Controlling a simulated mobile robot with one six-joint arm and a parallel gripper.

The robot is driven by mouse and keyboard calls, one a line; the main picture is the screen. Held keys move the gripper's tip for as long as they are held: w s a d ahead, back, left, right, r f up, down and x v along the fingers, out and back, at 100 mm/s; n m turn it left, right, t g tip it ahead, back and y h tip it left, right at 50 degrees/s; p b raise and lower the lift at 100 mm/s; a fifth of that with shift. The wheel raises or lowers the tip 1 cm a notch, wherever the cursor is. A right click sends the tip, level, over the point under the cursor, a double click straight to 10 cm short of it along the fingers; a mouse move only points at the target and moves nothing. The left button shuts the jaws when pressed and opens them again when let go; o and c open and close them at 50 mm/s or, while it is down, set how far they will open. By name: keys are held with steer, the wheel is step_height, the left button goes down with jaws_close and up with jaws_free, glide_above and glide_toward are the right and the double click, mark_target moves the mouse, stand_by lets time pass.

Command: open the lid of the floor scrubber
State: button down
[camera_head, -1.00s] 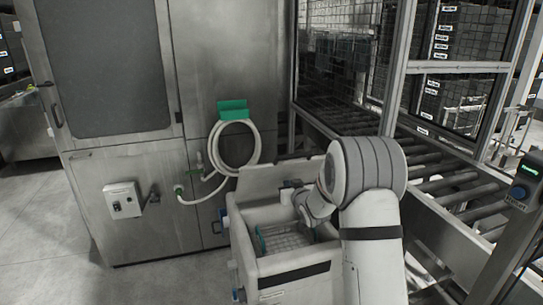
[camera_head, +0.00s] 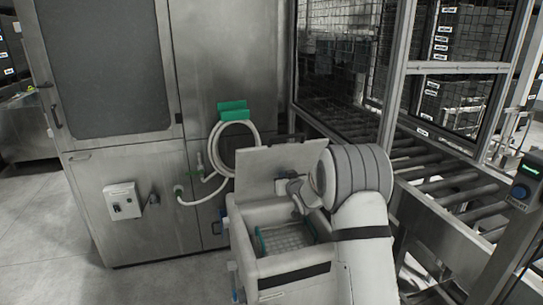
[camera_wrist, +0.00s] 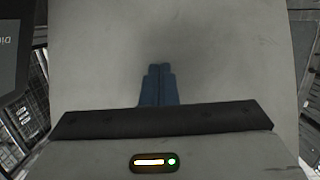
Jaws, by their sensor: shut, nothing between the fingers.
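The floor scrubber (camera_head: 246,240) is a pale grey box-shaped machine in the lower middle of the head view. Its lid (camera_head: 262,166) stands raised, nearly upright, at the back of the open tank. A basket-like grid (camera_head: 283,239) with green edges shows inside. My gripper (camera_head: 283,187) is in front of the lid's inner face, above the tank. In the wrist view, my gripper (camera_wrist: 159,69) has its blue-grey fingers together and empty, pointing at the pale lid surface (camera_wrist: 220,60). I cannot tell whether the fingertips touch it.
A steel washer cabinet (camera_head: 150,215) with a coiled hose (camera_head: 225,135) on a green holder (camera_head: 232,109) stands behind and left. A roller conveyor (camera_head: 455,190) runs at the right, with a control post (camera_head: 528,170). Floor at the lower left is clear.

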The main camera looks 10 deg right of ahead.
steer(key=shift+w+a+r+p, duration=0.15)
steer(key=shift+w+a, duration=0.1)
steer(key=shift+w, duration=0.9)
steer(key=shift+w+a+r+p, duration=0.15)
steer(key=shift+w+a, duration=0.1)
steer(key=shift+w, duration=0.95)
steer(key=shift+w+a+r+p, duration=0.15)
steer(key=shift+w+a, duration=0.1)
steer(key=shift+w, duration=0.9)
steer(key=shift+w+p, duration=1.05)
steer(key=shift+w, duration=1.05)
steer(key=f+b+v, duration=0.3)
steer(key=b+v, duration=0.5)
steer(key=v, duration=0.7)
steer(key=shift+s+a+r+b, duration=0.2)
steer(key=shift+s+r+b, duration=0.2)
steer(key=shift+s, duration=0.25)
steer(key=s+f+m+g+h, duration=0.2)
steer(key=s+g, duration=1.1)
steer(key=s, duration=3.4)
steer(key=shift+d+f+h, duration=0.4)
steer(key=shift+f+h, duration=0.1)
steer(key=shift+f, duration=0.25)
